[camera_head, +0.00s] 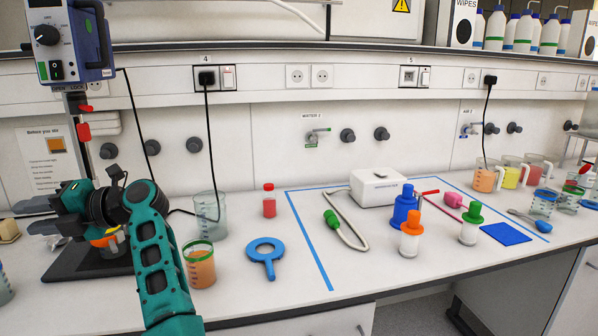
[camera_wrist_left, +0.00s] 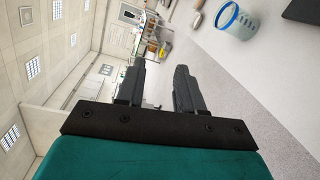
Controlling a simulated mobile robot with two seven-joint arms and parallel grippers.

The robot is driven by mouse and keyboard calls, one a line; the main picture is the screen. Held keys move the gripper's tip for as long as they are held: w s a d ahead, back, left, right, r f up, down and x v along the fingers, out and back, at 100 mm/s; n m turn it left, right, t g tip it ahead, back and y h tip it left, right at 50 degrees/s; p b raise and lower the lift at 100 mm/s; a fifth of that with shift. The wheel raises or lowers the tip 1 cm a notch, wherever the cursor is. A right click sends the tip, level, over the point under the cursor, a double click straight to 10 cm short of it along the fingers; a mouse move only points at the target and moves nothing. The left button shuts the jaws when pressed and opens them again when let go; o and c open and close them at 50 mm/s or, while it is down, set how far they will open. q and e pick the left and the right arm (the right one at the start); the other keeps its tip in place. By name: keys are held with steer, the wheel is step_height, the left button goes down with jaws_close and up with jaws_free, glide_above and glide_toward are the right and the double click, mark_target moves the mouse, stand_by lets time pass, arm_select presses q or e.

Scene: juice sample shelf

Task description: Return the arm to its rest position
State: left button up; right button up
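My left arm, teal and black, comes in from the lower left in the head view. Its gripper (camera_head: 40,215) points left, above the dark stand base at the bench's left end. In the left wrist view the two dark fingers of the left gripper (camera_wrist_left: 160,70) are apart, with nothing held between them. My arm hides part of the stand and a small orange-and-green container (camera_head: 108,240) behind it. My right gripper shows in neither view.
A beaker of orange juice with a green rim (camera_head: 200,265) stands close right of my arm, with a clear beaker (camera_head: 210,215) behind. The stirrer on the stand (camera_head: 75,40) rises above. A blue-rimmed beaker (camera_wrist_left: 235,22) shows in the wrist view. Blue tape (camera_head: 308,240) borders the middle bench area.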

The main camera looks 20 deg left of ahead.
arm_select(q)
steer(key=w+d+m+t+y, duration=0.8)
steer(key=d+m+t, duration=0.2)
steer(key=m+t, duration=0.9)
steer(key=w+d+f+m+t+h, duration=0.3)
steer(key=d+f+m+t+h, duration=0.85)
steer(key=m+h, duration=0.65)
steer(key=s+d+f+m+g+h, duration=0.3)
steer(key=s+d+f+g, duration=0.3)
steer(key=f, duration=0.7)
steer(key=s+d+f+m+g+h, duration=0.4)
steer(key=s+d+f+m+g, duration=0.1)
steer(key=s+d+f, duration=0.5)
step_height(320, 180, down, 3)
steer(key=shift+s+f+m+g+h, duration=0.15)
steer(key=shift+s+m+g+h, duration=0.15)
steer(key=shift+s+g, duration=0.75)
steer(key=shift+s, duration=0.2)
